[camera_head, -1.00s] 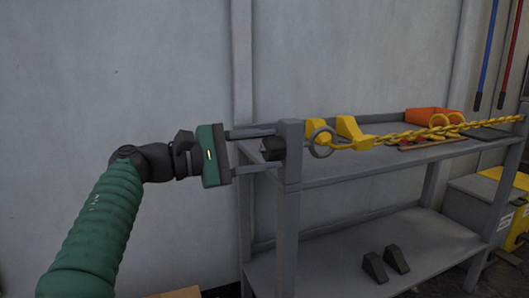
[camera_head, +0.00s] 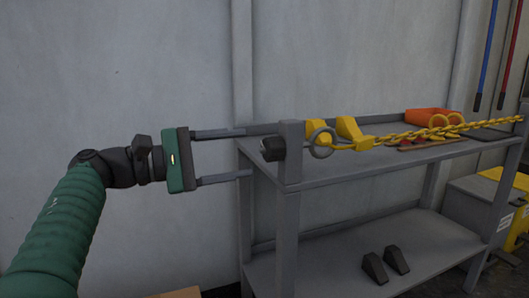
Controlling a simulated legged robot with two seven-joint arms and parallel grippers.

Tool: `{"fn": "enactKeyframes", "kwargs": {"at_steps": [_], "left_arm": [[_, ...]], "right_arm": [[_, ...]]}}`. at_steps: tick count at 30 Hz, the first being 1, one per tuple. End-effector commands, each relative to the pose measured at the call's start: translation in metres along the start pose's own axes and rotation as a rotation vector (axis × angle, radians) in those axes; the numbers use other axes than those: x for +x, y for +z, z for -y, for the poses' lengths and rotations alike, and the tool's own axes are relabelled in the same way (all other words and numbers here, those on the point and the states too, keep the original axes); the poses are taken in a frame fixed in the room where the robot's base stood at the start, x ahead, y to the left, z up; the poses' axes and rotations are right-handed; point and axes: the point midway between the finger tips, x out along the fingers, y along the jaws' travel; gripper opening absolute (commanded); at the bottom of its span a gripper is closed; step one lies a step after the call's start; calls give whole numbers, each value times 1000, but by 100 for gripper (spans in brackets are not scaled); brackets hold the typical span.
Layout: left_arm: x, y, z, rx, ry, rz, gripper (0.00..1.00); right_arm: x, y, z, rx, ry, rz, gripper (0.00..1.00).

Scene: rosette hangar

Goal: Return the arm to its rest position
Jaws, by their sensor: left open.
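My left arm comes in from the left, green and ribbed. Its left gripper (camera_head: 241,154) is open, with two long grey fingers pointing right toward the near-left post of the grey shelf (camera_head: 290,155). Nothing shows between the fingers. A black knob-like part (camera_head: 273,148) sits on the post beside a metal ring (camera_head: 322,143), clear of the gripper. The fingertips end close to the shelf's left side; whether they touch it I cannot tell. My right gripper is not in view.
A yellow chain (camera_head: 430,133) runs along the shelf top from the ring, near yellow blocks (camera_head: 352,130) and an orange bin (camera_head: 432,117). Two dark wedges (camera_head: 386,265) rest on the lower shelf. Yellow-and-grey boxes (camera_head: 480,205) stand at right. Open space lies left of the shelf, before the wall.

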Motion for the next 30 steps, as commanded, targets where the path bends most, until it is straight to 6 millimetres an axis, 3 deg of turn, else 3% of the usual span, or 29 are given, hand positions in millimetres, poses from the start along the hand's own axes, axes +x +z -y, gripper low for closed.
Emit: {"fn": "enactKeyframes", "kwargs": {"at_steps": [11,14,17,19,22,26,30], "left_arm": [[-9,0,-1,-6,3,0,60],[-10,-1,-18,-101,64,-6,60],[-19,-12,-58,-397,242,-13,60],[-34,-33,-86,-712,424,-7,60],[-64,-74,-103,-1206,705,28,60],[-108,-130,-72,-1824,1090,107,60],[-146,-164,2,-2314,1489,204,60]], "right_arm": [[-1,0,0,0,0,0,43],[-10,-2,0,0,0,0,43],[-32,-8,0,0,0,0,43],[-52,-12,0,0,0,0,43],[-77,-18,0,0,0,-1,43],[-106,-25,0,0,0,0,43],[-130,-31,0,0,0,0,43]]}}
